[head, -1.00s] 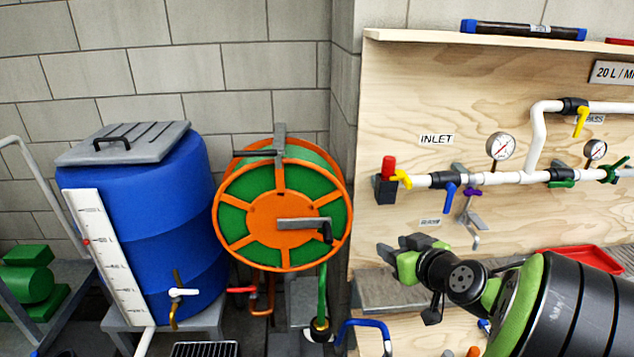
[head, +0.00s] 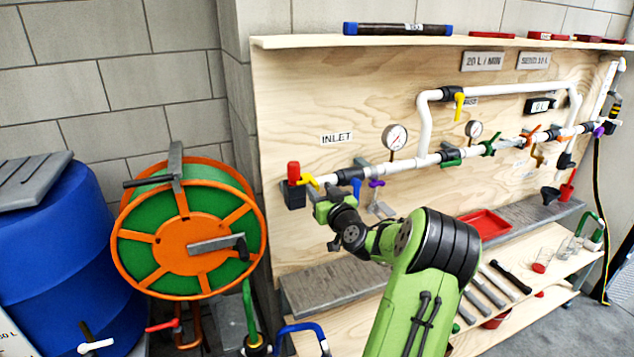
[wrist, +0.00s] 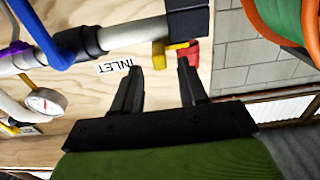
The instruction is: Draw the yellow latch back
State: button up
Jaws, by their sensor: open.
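The yellow latch (head: 309,181) sits at the left end of the white pipe on the plywood board, beside a red cap (head: 293,170) on a dark block (head: 292,196). In the wrist view the yellow latch (wrist: 160,54) shows just beyond the fingertips, with the red cap (wrist: 191,55) next to it. My gripper (wrist: 159,72) is open and empty, its two dark fingers apart and pointing toward the latch. In the head view my gripper (head: 322,203) is close below and slightly right of the latch. Whether it touches cannot be told.
A blue valve handle (wrist: 42,35) and the pipe (wrist: 135,35) run close by in the wrist view. A pressure gauge (head: 395,137) stands above the pipe. An orange and green hose reel (head: 190,245) stands left of the board. A red tray (head: 485,224) lies on the shelf.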

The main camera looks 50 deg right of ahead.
aim_at(306, 181)
jog(key=x, duration=0.2)
jog(key=shift+w+d, duration=0.15)
jog(key=shift+w, duration=0.1)
grip_shut()
